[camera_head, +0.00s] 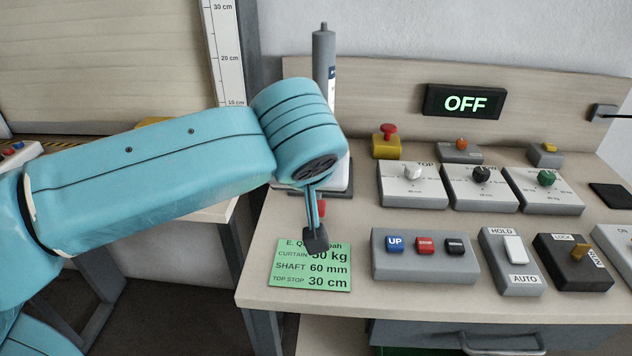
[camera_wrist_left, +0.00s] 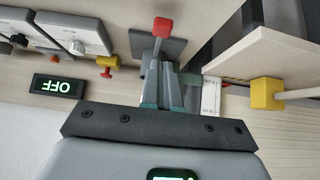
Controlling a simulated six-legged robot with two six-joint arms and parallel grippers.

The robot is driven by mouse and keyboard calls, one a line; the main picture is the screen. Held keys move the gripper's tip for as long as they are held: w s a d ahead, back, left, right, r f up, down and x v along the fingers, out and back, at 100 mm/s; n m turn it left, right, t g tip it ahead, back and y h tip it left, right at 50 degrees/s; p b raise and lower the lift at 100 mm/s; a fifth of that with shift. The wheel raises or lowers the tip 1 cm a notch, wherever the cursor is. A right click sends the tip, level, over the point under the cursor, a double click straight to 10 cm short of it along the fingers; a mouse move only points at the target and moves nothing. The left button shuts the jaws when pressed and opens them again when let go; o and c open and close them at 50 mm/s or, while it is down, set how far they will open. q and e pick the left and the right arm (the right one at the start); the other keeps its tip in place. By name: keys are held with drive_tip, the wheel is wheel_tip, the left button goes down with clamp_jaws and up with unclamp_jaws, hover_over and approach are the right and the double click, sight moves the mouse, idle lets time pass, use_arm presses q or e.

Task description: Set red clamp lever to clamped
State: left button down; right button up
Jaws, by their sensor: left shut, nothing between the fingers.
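The red clamp lever's red end (camera_head: 320,208) shows in the head view just behind my left gripper, at the foot of an upright grey cylinder (camera_head: 323,60). Most of the lever and its mount is hidden by my arm. In the left wrist view a red knob (camera_wrist_left: 162,27) shows just beyond the fingers. My left gripper (camera_head: 315,240) points down, shut and empty, in front of the red end and over the top edge of the green card. I cannot tell whether it touches the lever, or which position the lever is in. My right gripper is not in view.
A green card (camera_head: 310,280) lies on the desk under the gripper. To the right stand a button box (camera_head: 425,270), a HOLD/AUTO switch (camera_head: 513,285), several dial boxes and a red-topped yellow stop button (camera_head: 387,145). The display (camera_head: 463,102) reads OFF. The desk's front strip is clear.

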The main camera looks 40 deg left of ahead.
use_arm(q)
drive_tip(key=v, duration=0.5)
drive_tip(key=shift+s+f+p, duration=0.1)
drive_tip(key=shift+f+p, duration=0.05)
drive_tip(key=shift+p, duration=0.15)
